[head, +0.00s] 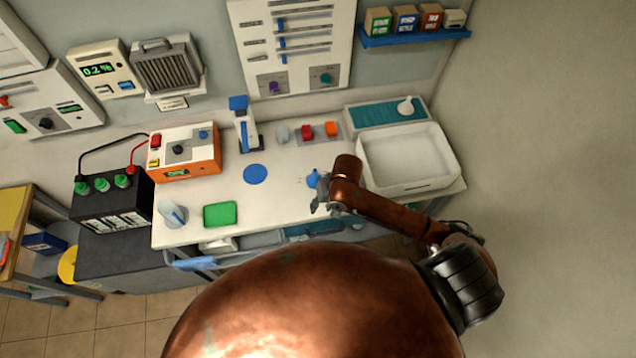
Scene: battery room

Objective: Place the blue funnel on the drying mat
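The blue funnel (313,178) shows as a small blue shape right beside my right gripper (319,201), over the right part of the white bench. The gripper and wrist partly hide it. I cannot tell whether the fingers are closed on it or only near it. The drying mat is most likely the teal ribbed mat (375,116) in a pale tray at the back right of the bench, with a small white item (405,106) on it. My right gripper is in front and to the left of that mat. My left gripper is not in view.
A white basin (410,160) lies in front of the teal mat, right of my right wrist. A blue disc (255,174), a green pad (220,214) and a clear beaker (173,214) are left on the bench. An orange-white device (185,150) stands behind them.

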